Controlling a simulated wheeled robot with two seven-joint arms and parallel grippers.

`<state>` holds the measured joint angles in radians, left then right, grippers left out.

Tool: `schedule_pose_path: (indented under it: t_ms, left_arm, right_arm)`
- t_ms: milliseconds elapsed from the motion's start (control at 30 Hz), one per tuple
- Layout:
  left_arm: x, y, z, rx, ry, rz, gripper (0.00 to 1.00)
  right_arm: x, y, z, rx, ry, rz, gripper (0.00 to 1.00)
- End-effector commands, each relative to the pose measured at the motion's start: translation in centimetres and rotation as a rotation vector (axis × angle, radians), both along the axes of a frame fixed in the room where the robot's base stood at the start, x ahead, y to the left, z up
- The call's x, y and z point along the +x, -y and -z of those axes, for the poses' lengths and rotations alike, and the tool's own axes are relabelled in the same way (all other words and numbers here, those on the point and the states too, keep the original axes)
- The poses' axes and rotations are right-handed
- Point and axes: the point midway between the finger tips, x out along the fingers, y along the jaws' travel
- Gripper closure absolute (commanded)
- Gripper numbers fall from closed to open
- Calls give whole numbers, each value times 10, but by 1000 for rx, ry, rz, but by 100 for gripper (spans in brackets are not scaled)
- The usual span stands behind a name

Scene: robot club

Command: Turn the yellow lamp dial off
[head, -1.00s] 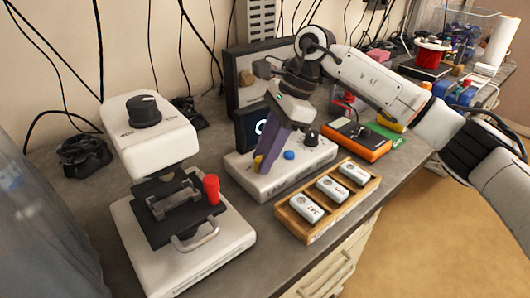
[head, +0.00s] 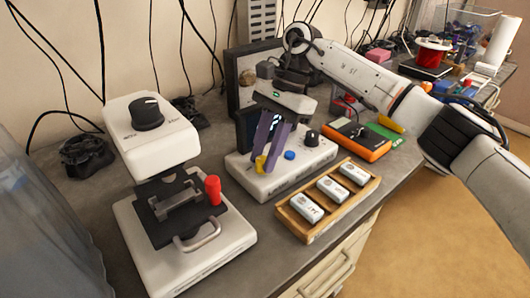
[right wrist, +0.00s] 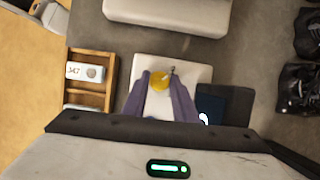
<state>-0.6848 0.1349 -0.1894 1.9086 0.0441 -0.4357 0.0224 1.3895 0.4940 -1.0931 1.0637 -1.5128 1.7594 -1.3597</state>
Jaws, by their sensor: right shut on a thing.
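The yellow lamp dial (head: 261,163) is a small knob at the left end of a white control box (head: 279,183) on the bench. My right gripper (head: 268,168) reaches down from above with its purple fingers around the dial, shut on it. In the right wrist view, the yellow dial (right wrist: 159,84) shows between the two fingertips (right wrist: 160,76). Part of the dial is hidden by the fingers. A dark display (head: 246,134) behind the box is partly covered by my fingers. My left gripper is not in view.
On the same box are a blue button (head: 290,155) and a black knob (head: 312,137). A white microscope-like device (head: 150,135) with a red knob (head: 213,189) stands to the left. A wooden tray (head: 323,221) of labelled blocks lies in front, and an orange device (head: 358,142) to the right.

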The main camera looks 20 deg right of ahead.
Motion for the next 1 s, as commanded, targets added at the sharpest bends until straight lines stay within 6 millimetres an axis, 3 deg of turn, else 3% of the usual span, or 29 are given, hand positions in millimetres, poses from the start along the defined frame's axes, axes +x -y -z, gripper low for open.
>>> schedule_pose_path:
  t_ms: [200,233,300,667,1000]
  left_arm:
    - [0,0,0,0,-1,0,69]
    - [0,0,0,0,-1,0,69]
    - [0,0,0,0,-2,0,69]
    - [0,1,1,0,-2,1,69]
    - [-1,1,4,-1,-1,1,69]
  right_arm:
    - [1,0,-1,0,3,1,97]
    - [1,0,-1,0,3,1,69]
    - [1,0,-1,0,3,1,58]
    - [1,1,-4,1,1,2,56]
    - [10,22,-59,0,4,4,56]
